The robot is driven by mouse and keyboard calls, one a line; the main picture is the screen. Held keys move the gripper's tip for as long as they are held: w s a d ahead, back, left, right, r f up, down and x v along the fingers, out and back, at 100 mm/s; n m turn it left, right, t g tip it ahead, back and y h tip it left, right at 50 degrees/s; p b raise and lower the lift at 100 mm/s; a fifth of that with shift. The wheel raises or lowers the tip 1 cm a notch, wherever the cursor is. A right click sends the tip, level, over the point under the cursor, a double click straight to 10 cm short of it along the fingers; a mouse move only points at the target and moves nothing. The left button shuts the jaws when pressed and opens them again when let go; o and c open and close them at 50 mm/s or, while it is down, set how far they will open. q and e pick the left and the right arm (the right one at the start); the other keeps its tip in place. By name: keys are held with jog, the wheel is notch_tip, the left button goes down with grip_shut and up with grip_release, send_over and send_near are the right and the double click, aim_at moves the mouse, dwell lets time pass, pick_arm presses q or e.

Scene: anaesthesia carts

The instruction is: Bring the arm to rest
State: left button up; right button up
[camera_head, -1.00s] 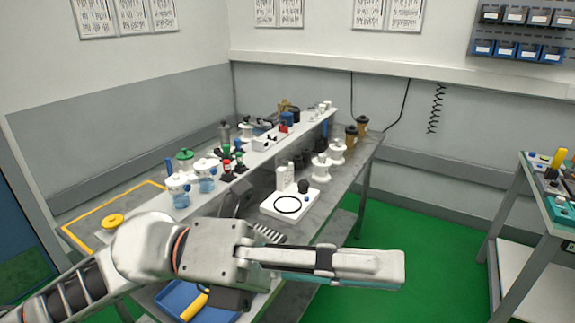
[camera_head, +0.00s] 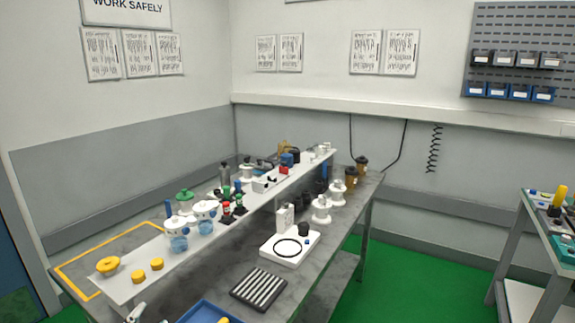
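My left arm is almost wholly out of the head view. Only a small pale piece shows at the bottom edge, left of centre, in front of the workbench (camera_head: 232,262), and it is too little to tell which part it is. Neither my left gripper nor my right gripper can be made out. Nothing held is visible.
The bench's raised white shelf (camera_head: 125,287) carries yellow caps, clear-bodied jars and small fittings. A white tray with a black ring (camera_head: 290,261), a black striped block (camera_head: 258,288) and a blue tray (camera_head: 207,312) lie in front. Another cart (camera_head: 535,238) stands right; green floor (camera_head: 400,275) lies between.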

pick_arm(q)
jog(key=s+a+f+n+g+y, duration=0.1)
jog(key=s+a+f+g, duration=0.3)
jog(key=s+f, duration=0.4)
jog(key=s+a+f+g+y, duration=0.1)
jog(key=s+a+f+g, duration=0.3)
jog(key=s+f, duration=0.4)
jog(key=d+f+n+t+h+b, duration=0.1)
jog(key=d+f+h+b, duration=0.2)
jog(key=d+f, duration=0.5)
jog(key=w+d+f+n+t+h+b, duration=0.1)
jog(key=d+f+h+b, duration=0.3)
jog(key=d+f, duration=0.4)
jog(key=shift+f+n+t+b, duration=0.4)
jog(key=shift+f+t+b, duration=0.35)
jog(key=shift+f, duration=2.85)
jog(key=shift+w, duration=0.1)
